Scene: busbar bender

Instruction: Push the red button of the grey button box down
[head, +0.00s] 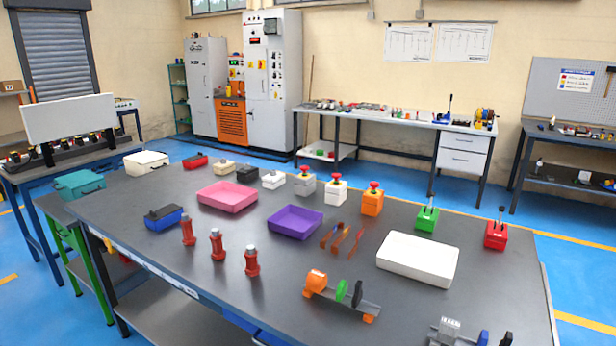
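The grey button box (305,186) stands upright toward the back of the dark table (160,225), around the middle of its far side. Its red button (305,170) is on top. A white button box (335,194) with a red button stands just to its right. An orange button box (372,204) with a red button stands further right. Neither of my grippers is in view, and nothing touches the grey box.
Left of the grey box are several small boxes, including a white one (273,180). In front lie a purple tray (295,224), a pink tray (228,199) and a white tray (417,262). Red bottle-like parts (217,245) stand near the front left. Green and red lever boxes (427,219) stand right.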

